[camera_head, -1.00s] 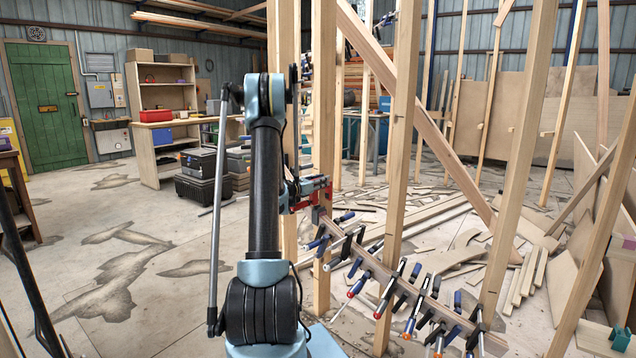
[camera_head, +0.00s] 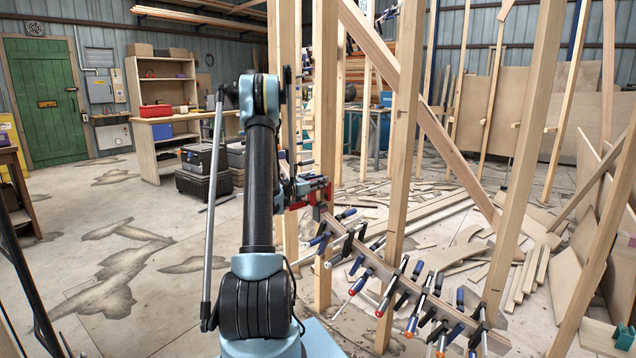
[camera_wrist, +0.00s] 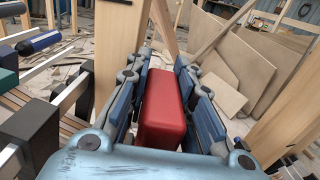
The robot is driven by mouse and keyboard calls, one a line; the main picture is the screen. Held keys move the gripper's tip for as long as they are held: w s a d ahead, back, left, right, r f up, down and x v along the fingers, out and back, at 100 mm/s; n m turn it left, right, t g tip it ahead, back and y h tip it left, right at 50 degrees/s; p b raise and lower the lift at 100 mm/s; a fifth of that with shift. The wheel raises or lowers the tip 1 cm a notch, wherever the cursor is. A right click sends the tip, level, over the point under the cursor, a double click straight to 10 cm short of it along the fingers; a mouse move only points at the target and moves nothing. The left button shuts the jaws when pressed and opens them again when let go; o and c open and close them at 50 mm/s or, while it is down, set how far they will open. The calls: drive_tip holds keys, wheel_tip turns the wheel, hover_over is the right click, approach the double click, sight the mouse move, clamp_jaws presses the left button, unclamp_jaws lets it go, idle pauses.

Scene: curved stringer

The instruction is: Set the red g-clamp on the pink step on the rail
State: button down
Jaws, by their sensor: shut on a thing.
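In the wrist view the clamp's red body (camera_wrist: 165,112) sits between the two blue-grey fingers of my gripper (camera_wrist: 163,100). The wooden rail (camera_head: 372,262) slopes down to the right across the posts. The pink step cannot be made out clearly; the clamp and my arm may cover it. Whether the clamp touches the rail cannot be told.
Several clamps with blue, black and orange handles (camera_head: 415,300) crowd the rail to the right. Upright wooden posts (camera_head: 402,130) stand close by. In the wrist view a post (camera_wrist: 118,45) and dark clamp bars (camera_wrist: 35,130) are near the left side. Open floor (camera_head: 130,230) lies to the left.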

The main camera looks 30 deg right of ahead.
sight(326, 194)
drive_tip(key=shift+f, duration=0.3)
drive_tip(key=shift+a, duration=0.15)
drive_tip(key=shift+f, duration=0.35)
drive_tip(key=shift+f, duration=1.35)
drive_tip(key=shift+f, duration=0.35)
drive_tip(key=shift+f, duration=1.15)
drive_tip(key=shift+f, duration=0.55)
drive_tip(key=c, duration=1.3)
unclamp_jaws()
